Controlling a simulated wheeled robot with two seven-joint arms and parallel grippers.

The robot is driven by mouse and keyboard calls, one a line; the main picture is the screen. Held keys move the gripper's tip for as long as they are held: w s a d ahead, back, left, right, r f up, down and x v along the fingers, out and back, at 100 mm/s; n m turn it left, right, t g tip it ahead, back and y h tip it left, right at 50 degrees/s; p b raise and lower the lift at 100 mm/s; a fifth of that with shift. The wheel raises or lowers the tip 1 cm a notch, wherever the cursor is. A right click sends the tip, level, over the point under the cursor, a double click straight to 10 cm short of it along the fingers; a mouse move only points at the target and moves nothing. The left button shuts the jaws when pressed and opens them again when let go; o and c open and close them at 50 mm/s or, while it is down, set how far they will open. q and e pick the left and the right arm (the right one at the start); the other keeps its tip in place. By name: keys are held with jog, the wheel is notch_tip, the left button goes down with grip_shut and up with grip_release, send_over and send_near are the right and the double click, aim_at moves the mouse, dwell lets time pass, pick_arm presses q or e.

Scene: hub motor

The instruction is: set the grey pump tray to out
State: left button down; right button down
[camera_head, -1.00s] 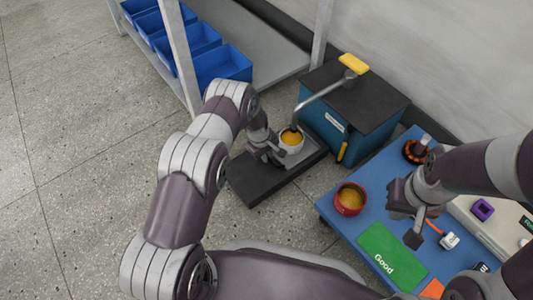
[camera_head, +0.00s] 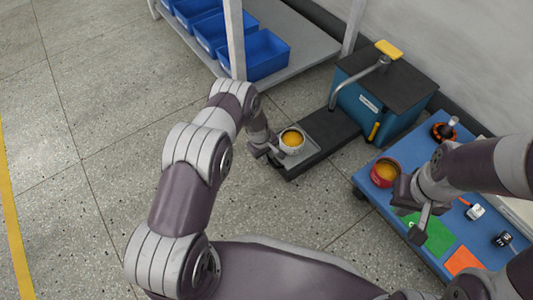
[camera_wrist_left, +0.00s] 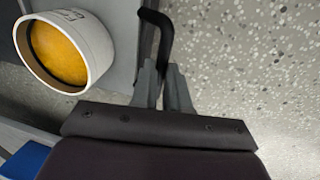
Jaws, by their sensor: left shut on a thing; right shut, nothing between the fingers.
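The grey pump tray (camera_head: 311,147) sits at the near-left end of the black base, drawn away from the spout of the blue pump box (camera_head: 350,100). A white cup (camera_head: 291,139) with yellow contents stands upright on the tray, clear of the spout end. My left gripper (camera_head: 270,151) is at the tray's outer edge. In the left wrist view, my left gripper (camera_wrist_left: 164,80) is shut on the black tray handle (camera_wrist_left: 160,25), with the white cup (camera_wrist_left: 66,48) beside it. My right gripper (camera_head: 419,226) is shut and empty above the blue table.
The blue table (camera_head: 395,215) at right carries a red cup (camera_head: 385,172) with yellow contents, a green card (camera_head: 436,235) and an orange card (camera_head: 462,261). A shelf with several blue bins (camera_head: 262,55) stands at the back. The floor at left is free.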

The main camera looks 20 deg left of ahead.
pick_arm(q)
jog(key=shift+s+a, duration=0.15)
jog(key=shift+s, duration=0.15)
jog(key=shift+f, duration=0.1)
jog(key=c, duration=1.1)
grip_release()
jog(key=shift+s+a, duration=0.1)
jog(key=r+p, duration=0.2)
jog(key=r, duration=0.2)
jog(key=s+a+r+p, duration=0.1)
jog(key=r+p, duration=0.2)
jog(key=r, duration=0.1)
jog(key=r+p, duration=0.3)
jog(key=r, duration=0.1)
jog(key=shift+s+a+r, duration=0.25)
jog(key=shift+s+r, duration=0.05)
jog(key=shift+s, duration=0.05)
